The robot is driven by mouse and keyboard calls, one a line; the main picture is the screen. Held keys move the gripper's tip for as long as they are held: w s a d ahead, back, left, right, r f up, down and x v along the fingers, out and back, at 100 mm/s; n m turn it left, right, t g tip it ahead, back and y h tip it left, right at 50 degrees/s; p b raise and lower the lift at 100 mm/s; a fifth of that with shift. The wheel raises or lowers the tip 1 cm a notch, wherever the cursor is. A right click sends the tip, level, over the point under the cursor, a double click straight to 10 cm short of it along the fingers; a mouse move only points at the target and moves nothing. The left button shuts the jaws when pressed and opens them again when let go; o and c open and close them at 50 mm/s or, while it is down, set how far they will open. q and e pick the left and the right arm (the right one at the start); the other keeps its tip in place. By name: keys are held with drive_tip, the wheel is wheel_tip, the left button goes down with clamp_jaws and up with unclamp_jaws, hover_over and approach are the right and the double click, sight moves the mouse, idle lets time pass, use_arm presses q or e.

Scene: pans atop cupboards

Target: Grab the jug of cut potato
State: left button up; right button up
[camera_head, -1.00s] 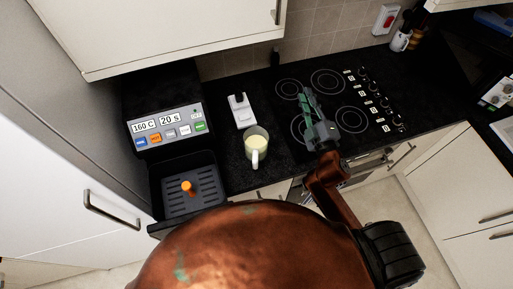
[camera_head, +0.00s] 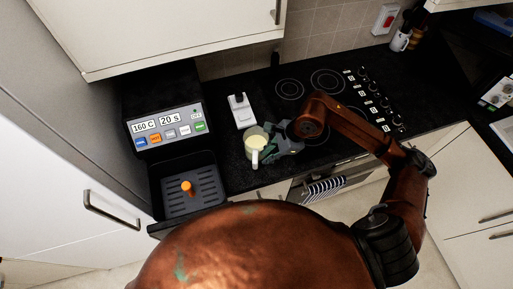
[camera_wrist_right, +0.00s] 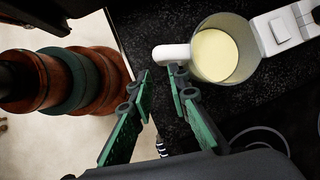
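The jug (camera_head: 254,155) is a pale cup with a white handle and pale yellow contents, standing upright on the black worktop left of the hob. Separate potato pieces cannot be made out. My right gripper (camera_head: 270,146) is close at the jug's right side in the head view. In the right wrist view, its green-padded fingers (camera_wrist_right: 161,74) are apart with a gap between them. The jug (camera_wrist_right: 241,73) is just beyond the fingertips, with its handle (camera_wrist_right: 171,54) near the right finger; I cannot tell whether they touch. My left gripper is out of view.
A white device (camera_head: 241,111) stands right behind the jug. A fryer-like machine (camera_head: 170,128) with buttons and a dark tray (camera_head: 195,205) is to the left. The hob (camera_head: 325,80) is to the right. Wall cupboards (camera_head: 160,30) hang above.

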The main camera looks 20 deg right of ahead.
sight(256, 167)
drive_tip(key=x, duration=0.2)
drive_tip(key=p+x, duration=0.1)
drive_tip(key=x, duration=0.3)
drive_tip(key=shift+d+f, duration=0.25)
drive_tip(key=shift+f, duration=0.15)
drive_tip(key=p+x, duration=0.1)
drive_tip(key=x, duration=0.3)
drive_tip(key=shift+a+f+p, duration=0.2)
drive_tip(key=shift+f+p, duration=0.1)
drive_tip(key=shift+p, duration=0.1)
drive_tip(key=shift+w+f, duration=0.1)
drive_tip(key=shift+f, duration=0.2)
drive_tip(key=shift+c, duration=0.2)
clamp_jaws()
drive_tip(key=shift+a+r, duration=0.1)
